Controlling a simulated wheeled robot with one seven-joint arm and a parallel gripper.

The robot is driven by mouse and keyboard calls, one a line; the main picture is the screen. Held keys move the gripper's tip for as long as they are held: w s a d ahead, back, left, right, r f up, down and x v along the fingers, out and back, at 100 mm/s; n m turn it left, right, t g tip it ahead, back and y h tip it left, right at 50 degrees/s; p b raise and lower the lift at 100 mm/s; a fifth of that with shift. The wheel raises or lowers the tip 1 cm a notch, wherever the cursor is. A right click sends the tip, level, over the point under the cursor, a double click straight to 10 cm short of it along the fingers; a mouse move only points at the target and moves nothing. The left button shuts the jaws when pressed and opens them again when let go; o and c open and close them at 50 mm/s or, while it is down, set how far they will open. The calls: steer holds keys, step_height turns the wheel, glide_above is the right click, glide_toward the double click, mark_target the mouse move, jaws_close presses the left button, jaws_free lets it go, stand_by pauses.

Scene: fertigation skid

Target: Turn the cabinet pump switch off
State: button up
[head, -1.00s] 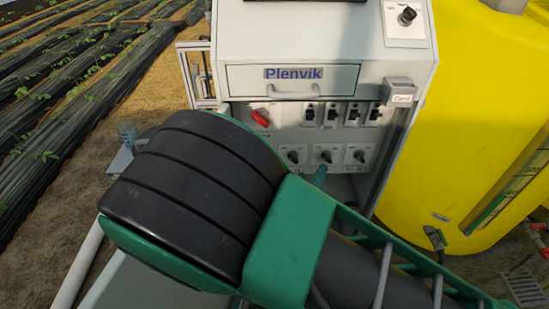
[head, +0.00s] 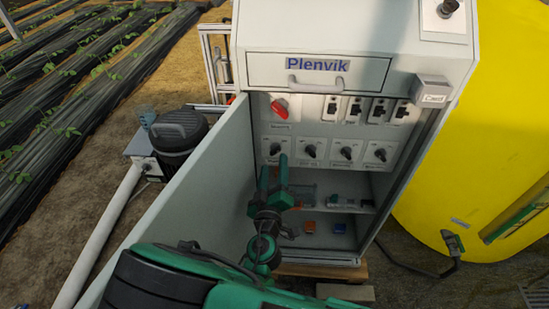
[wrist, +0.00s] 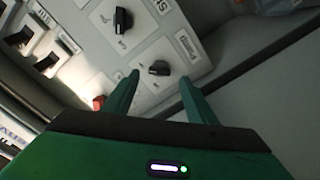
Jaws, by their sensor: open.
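The open cabinet (head: 360,62) has a row of black rotary switches on white plates. The leftmost switch (head: 274,150) is in front of my gripper (head: 274,166). In the wrist view this switch (wrist: 159,68) lies between and just beyond the open fingertips (wrist: 160,79), with no clear contact. Its label (wrist: 183,42) looks like "Pump" but is tilted and hard to read. A neighbouring rotary switch (wrist: 122,18) sits above left of it in the wrist view. The exact pointing of the leftmost knob is hard to tell.
The open cabinet door (head: 190,195) stands left of my gripper. A red switch (head: 280,107) and several breakers (head: 355,110) sit above the rotary row. A shelf (head: 352,207) with small parts lies below. A yellow tank (head: 480,130) is at the right.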

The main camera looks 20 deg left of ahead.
mark_target(275, 153)
steer(key=shift+x, duration=2.1)
